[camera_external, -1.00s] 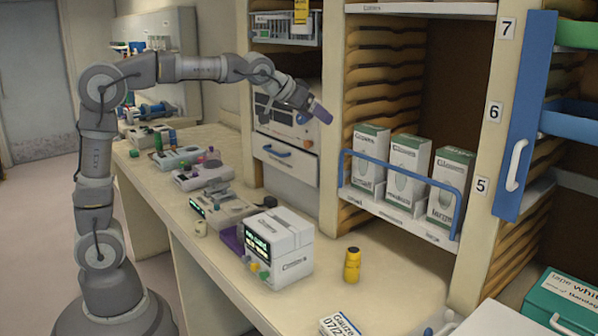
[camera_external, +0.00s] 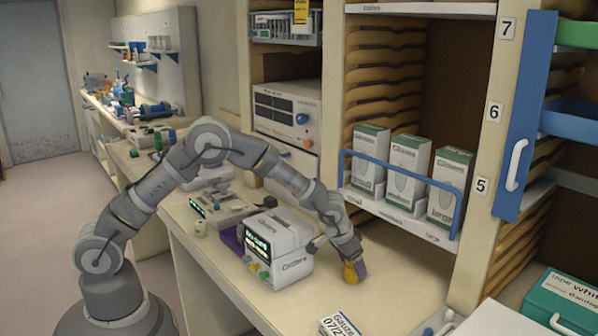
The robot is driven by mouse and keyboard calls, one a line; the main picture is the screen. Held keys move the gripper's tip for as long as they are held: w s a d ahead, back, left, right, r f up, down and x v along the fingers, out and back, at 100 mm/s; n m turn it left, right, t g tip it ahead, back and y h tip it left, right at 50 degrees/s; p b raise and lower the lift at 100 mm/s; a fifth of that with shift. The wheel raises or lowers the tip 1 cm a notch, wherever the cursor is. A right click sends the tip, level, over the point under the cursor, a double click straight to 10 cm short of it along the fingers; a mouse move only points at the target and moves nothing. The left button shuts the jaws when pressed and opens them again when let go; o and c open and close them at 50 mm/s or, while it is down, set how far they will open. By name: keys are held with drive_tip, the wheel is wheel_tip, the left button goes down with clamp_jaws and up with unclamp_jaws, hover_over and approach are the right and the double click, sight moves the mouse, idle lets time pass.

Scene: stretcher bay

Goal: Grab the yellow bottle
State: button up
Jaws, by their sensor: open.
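My gripper is open.
The white device (camera_external: 290,262) stands close to the left of my gripper. Glove boxes (camera_external: 408,170) sit behind a blue rail (camera_external: 455,215) on the shelf. A gauze box (camera_external: 340,325) lies at the front edge. Bare counter lies to the bottle's right.

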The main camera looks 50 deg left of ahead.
drive_tip(key=shift+w+f, duration=0.15)
drive_tip(key=shift+f, duration=0.15)
drive_tip(key=shift+r, duration=0.15)
drive_tip(key=shift+c, duration=0.4)
drive_tip(key=c, duration=1.1)
